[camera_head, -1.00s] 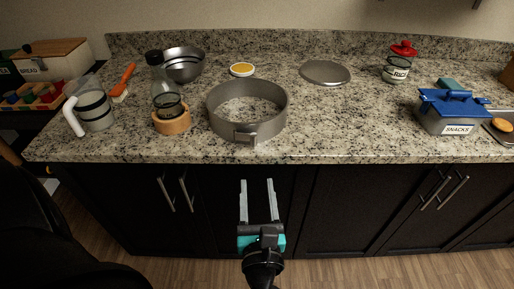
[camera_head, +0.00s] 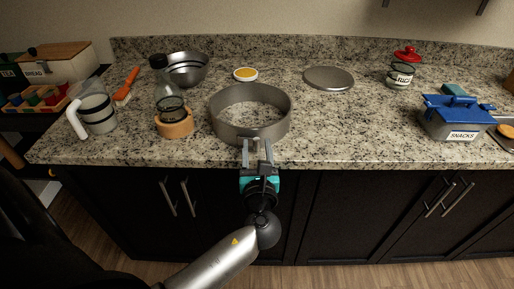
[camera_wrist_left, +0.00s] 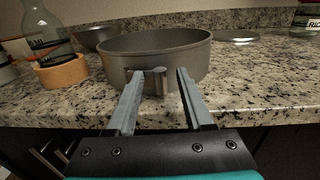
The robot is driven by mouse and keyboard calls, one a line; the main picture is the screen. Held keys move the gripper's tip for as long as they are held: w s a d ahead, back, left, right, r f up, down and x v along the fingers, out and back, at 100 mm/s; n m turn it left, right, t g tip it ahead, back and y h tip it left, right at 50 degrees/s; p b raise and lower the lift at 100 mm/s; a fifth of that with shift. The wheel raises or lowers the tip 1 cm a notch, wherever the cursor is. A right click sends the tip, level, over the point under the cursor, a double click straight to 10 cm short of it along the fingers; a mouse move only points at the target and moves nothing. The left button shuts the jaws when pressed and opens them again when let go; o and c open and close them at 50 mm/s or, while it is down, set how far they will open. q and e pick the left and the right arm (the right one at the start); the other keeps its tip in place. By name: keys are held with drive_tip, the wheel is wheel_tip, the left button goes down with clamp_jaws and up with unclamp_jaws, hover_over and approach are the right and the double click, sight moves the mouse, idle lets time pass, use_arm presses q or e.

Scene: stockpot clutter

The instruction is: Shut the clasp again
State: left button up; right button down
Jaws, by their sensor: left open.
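A grey springform pan ring (camera_head: 222,126) stands on the granite counter near its front edge. It also shows in the wrist view (camera_wrist_left: 190,57). Its clasp (camera_wrist_left: 158,82) is on the front wall, with a lever that appears to stand out from the wall; how far it is open I cannot tell. My left gripper (camera_head: 257,150) is open in front of the ring. In the wrist view its two fingers (camera_wrist_left: 160,75) point at the ring, one on each side of the clasp, with gaps visible. In the head view the fingers largely hide the clasp. My right gripper is not in view.
A bottle in a cork ring (camera_head: 176,124) and a glass jug (camera_head: 97,114) stand left of the pan ring. A metal bowl (camera_head: 186,68), a yellow-filled dish (camera_head: 245,74) and a grey disc (camera_head: 329,78) lie behind. A snacks box (camera_head: 455,120) is at right.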

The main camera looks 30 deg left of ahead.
use_arm(q)
clamp_jaws()
idle(0.3)
drive_tip(key=shift+w, duration=0.1)
drive_tip(key=shift+w+n+g+y, duration=0.3)
drive_tip(key=shift+n+g+y, duration=0.4)
drive_tip(key=shift+y, duration=0.1)
unclamp_jaws()
